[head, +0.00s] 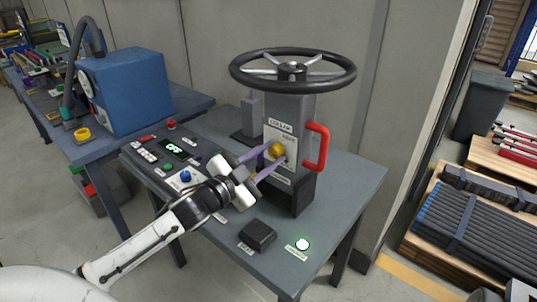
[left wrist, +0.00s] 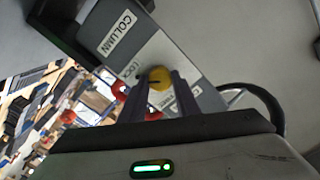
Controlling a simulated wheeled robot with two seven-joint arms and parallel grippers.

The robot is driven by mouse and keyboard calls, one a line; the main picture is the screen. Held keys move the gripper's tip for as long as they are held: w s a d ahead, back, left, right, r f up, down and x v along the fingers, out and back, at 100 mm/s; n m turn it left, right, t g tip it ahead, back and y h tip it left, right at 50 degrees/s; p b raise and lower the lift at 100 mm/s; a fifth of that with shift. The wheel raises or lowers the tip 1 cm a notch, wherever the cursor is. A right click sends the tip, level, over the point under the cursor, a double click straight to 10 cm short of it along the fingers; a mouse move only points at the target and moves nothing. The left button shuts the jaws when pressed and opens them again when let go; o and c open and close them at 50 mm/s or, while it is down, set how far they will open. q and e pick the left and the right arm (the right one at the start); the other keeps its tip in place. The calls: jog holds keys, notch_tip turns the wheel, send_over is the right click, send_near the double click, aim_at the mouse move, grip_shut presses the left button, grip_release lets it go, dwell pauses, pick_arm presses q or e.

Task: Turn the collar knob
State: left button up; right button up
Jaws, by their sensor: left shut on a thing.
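The collar knob is a small yellow knob (head: 278,149) on the front of a grey column (head: 290,110) labelled as a column collar. It also shows as a yellow disc with a dark slot in the left wrist view (left wrist: 160,77). My left gripper (head: 272,158) reaches in from the left with its purple fingers on either side of the knob, shut on it. In the left wrist view the fingers (left wrist: 160,95) close around the knob's lower part. My right gripper is in neither view.
A black steering wheel (head: 293,69) tops the column, and a red handle (head: 317,147) juts from its right side. A control panel (head: 168,160) with buttons lies left on the grey table (head: 350,170). A black box (head: 257,235) and a white button (head: 302,244) sit in front.

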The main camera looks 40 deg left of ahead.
pick_arm(q)
jog(key=shift+m, duration=0.3)
jog(key=o, duration=1)
jog(key=shift+o, duration=0.2)
jog(key=shift+s, duration=0.1)
jog(key=s+b, duration=0.1)
jog(key=s, duration=0.9)
jog(key=shift+a, duration=0.4)
